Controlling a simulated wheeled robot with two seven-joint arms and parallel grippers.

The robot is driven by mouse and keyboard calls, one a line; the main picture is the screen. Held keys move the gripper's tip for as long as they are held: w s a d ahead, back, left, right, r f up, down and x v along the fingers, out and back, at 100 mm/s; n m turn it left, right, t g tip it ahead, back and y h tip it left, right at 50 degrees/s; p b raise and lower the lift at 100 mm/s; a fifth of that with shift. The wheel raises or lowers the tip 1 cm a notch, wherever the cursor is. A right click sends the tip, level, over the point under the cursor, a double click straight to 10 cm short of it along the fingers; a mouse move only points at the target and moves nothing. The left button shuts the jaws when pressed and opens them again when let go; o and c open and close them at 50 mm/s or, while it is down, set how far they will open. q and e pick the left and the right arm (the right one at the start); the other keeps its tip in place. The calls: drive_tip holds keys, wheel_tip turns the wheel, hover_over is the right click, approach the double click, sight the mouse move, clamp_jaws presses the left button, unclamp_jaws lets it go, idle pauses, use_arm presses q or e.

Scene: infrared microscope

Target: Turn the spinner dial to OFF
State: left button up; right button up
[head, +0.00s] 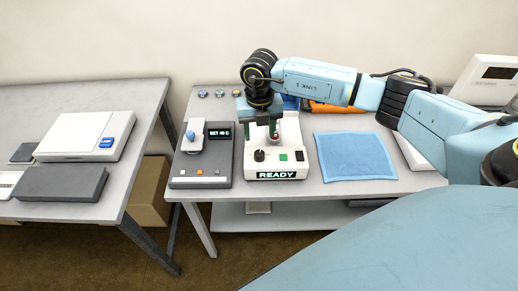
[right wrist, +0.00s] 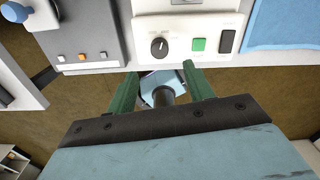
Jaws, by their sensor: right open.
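A black dial (head: 259,155) sits at the front left of a white machine (head: 290,135) whose front label reads READY. The dial also shows in the right wrist view (right wrist: 159,47), with a white pointer mark directed up and slightly right. I take it for the spinner dial; no OFF mark is legible. My right gripper (head: 273,131) hangs over the machine, behind the dial in the head view. In the right wrist view its green fingers (right wrist: 160,76) are spread with nothing gripped, and the dial lies beyond the tips, apart from them. My left gripper is not in view.
A green button (head: 284,157) and a black switch (head: 299,156) sit right of the dial. A grey device (head: 202,180) reading SET 40 C stands close on the left. A blue cloth (head: 355,157) lies on the right. Another table (head: 125,165) stands at left.

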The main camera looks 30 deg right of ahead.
sight(259, 153)
wheel_tip(259, 153, down, 8)
drive_tip(key=shift+w+f, duration=0.1)
drive_tip(key=shift+f, duration=0.1)
drive_tip(key=c, duration=1)
